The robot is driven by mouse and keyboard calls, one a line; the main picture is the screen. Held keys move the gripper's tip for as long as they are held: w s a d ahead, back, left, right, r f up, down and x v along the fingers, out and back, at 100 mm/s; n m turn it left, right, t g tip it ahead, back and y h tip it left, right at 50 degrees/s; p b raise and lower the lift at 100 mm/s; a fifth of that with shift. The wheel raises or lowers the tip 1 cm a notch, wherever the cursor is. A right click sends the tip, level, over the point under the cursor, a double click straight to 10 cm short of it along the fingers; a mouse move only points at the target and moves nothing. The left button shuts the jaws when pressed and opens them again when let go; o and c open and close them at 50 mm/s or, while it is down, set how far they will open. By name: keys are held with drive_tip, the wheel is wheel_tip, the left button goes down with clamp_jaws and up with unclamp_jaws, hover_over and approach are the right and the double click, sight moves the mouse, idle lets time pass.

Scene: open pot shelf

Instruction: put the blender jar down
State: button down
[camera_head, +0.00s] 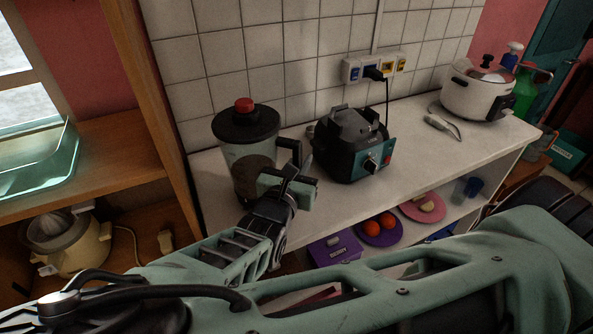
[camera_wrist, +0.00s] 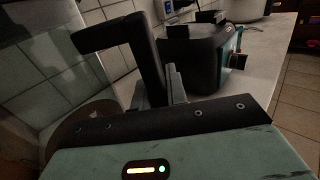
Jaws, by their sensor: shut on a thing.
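The blender jar (camera_head: 247,158) is see-through with a dark content, a black lid and a red knob. It is upright at the left end of the white counter (camera_head: 420,135). My gripper (camera_head: 288,180) is shut on its black handle, on the jar's right side. In the wrist view the handle (camera_wrist: 146,50) rises from between my gripper's fingers (camera_wrist: 160,88), with the clear jar wall (camera_wrist: 45,60) to the left. My gripper hides part of the jar's bottom, so I cannot tell whether it touches the counter.
The black and teal blender base (camera_head: 350,145) stands right of the jar, close to the tiled wall. A white cooker (camera_head: 475,95) is at the far right. A wooden upright (camera_head: 150,90) borders the counter's left. Plates with food lie on the shelf below.

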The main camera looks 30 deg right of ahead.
drive_tip(key=shift+f, duration=0.3)
drive_tip(key=c, duration=1.8)
unclamp_jaws()
drive_tip(key=shift+f, duration=0.15)
drive_tip(key=o, duration=0.4)
drive_tip(key=shift+r, duration=0.2)
